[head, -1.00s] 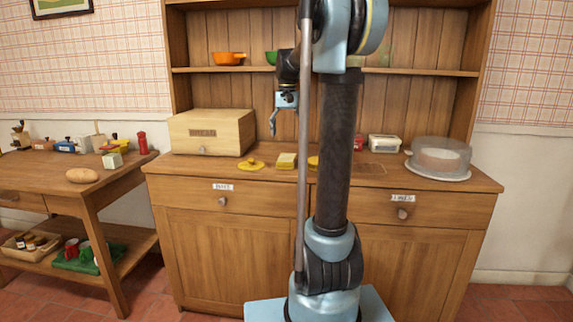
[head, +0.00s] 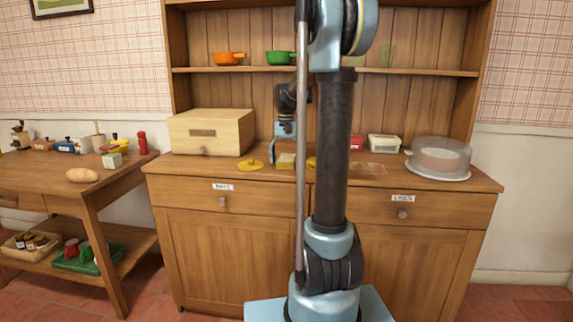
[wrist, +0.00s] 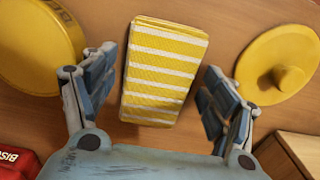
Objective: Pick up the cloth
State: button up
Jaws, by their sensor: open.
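The cloth (wrist: 160,75) is a folded yellow and white striped stack on the wooden counter. It lies between the two fingers of my gripper (wrist: 165,95) in the wrist view, with a visible gap on each side. My gripper is open and holds nothing. In the head view the cloth (head: 286,161) is a small yellow block on the sideboard top, partly behind my arm's pole. My gripper (head: 282,148) points down at it there, and its fingertips partly overlap it. The height of the fingertips over the counter is hard to tell.
A yellow round tin (wrist: 40,50) is left of the cloth and a yellow knobbed lid (wrist: 278,68) is right. A red box (wrist: 15,163) and a wooden box (wrist: 295,150) sit at the lower corners. The bread box (head: 212,132) and cake dome (head: 440,155) stand farther along the sideboard.

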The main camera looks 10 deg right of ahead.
aim_at(286, 158)
jog(key=shift+f, duration=0.1)
jog(key=shift+c, duration=0.3)
jog(key=c, duration=1.2)
notch_tip(286, 158, up, 10)
jog(key=shift+r, duration=0.1)
jog(key=o, duration=0.6)
jog(key=c, duration=0.4)
